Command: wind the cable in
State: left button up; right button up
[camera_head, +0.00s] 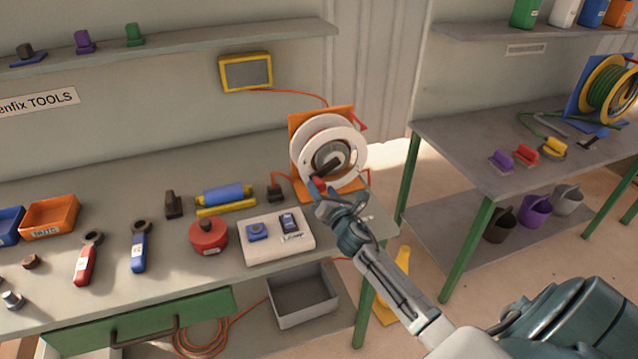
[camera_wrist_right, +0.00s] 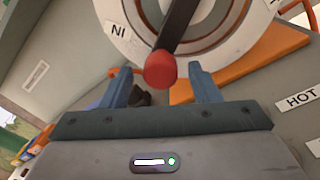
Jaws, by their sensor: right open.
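A white cable reel (camera_head: 324,150) stands on an orange stand (camera_head: 298,124) at the right end of the workbench. Its dark crank arm ends in a red knob (camera_head: 319,184); the red knob also shows in the right wrist view (camera_wrist_right: 160,69). My right gripper (camera_head: 324,194) is at the reel's front. In the right wrist view its two blue fingers (camera_wrist_right: 162,88) are apart, with the knob between them and space on both sides. An orange cable (camera_head: 285,93) runs from the yellow-framed box on the wall toward the reel. My left gripper is not in view.
A grey bin (camera_head: 303,302) sits below the bench edge. A second bench (camera_head: 470,135) with a green-cable reel (camera_head: 606,90) stands right.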

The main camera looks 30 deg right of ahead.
jog(key=shift+w+d, duration=0.2)
jog(key=shift+w, duration=0.8)
jog(key=shift+w+d, duration=0.15)
jog(key=shift+w, duration=0.15)
jog(key=shift+c, duration=0.5)
jog(key=c, duration=1.1)
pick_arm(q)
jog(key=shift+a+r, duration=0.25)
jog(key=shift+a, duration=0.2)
pick_arm(e)
grip_shut()
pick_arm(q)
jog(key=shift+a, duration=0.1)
pick_arm(e)
jog(key=shift+r, duration=0.1)
